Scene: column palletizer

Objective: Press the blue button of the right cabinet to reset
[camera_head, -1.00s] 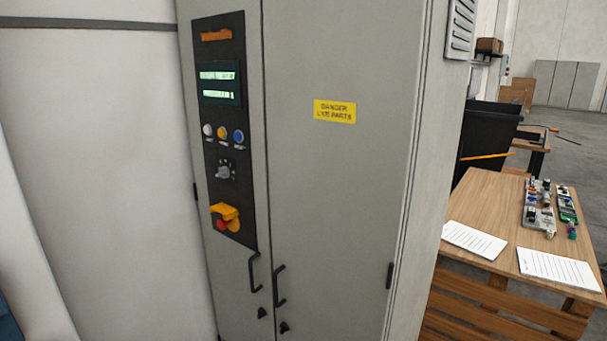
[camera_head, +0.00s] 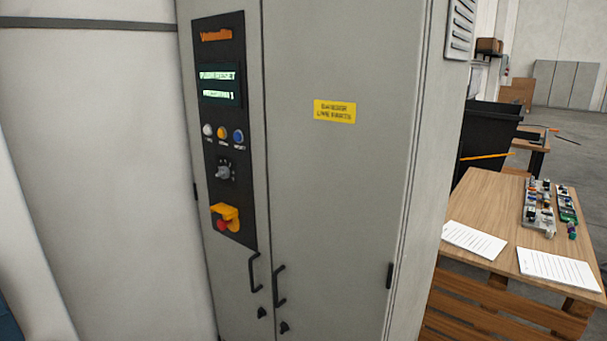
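The grey cabinet (camera_head: 345,210) stands upright in the middle of the head view, with its doors closed. A dark control panel (camera_head: 228,188) is on its left door. The blue button (camera_head: 238,136) is the rightmost of three in a row, beside an orange button (camera_head: 222,132) and a white button (camera_head: 207,131). Above them is a lit green display (camera_head: 219,84); its top line seems to read "PUSH RESET". Below are a rotary knob (camera_head: 225,171) and a red stop button (camera_head: 222,225) under a yellow guard. Neither of my grippers shows, and nothing covers the blue button.
Two black door handles (camera_head: 279,286) stick out low on the cabinet. A yellow danger label (camera_head: 335,111) is on the right door. A wooden table (camera_head: 485,210) with papers and electrical parts stands to the right. The space in front of the panel looks clear.

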